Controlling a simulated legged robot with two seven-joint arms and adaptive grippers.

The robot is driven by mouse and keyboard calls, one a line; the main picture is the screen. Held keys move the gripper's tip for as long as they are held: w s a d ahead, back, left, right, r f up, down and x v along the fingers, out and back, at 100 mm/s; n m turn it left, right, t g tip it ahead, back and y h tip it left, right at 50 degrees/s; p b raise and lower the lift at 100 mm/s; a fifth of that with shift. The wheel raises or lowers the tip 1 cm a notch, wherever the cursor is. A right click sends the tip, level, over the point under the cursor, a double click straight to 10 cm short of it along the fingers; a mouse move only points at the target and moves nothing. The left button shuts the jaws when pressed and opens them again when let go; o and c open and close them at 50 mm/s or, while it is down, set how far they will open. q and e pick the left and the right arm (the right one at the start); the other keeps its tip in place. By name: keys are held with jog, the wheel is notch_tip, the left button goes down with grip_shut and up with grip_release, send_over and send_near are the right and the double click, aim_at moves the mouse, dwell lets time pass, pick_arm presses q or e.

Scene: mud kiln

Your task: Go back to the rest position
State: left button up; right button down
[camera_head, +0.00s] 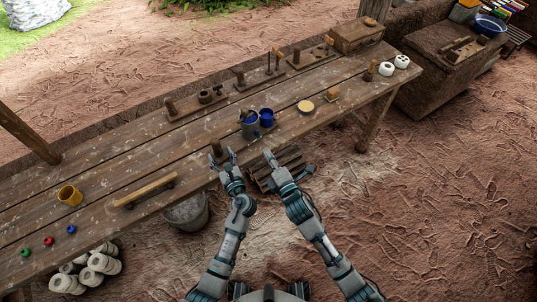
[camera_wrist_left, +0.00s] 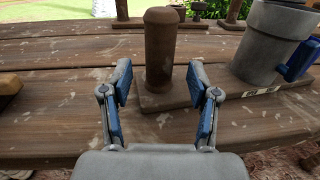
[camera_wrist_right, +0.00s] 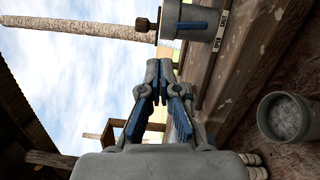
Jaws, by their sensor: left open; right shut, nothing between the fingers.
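My left gripper (camera_head: 231,158) is at the near edge of the long wooden table. In the left wrist view its two blue-padded fingers (camera_wrist_left: 158,88) are spread open. An upright brown wooden peg (camera_wrist_left: 161,45) stands just ahead, seen between the fingertips with a gap on each side. My right gripper (camera_head: 269,156) is off the table's near edge, to the right of the left one. In the right wrist view its fingers (camera_wrist_right: 160,72) are closed together with nothing between them. That wrist is rolled, so the scene appears sideways.
A bucket (camera_head: 187,215) stands below. The ground at right (camera_head: 430,200) is clear.

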pick_arm(q)
jog(key=v, duration=0.9)
jog(key=shift+s+d+f, duration=0.1)
jog(key=shift+s, duration=0.05)
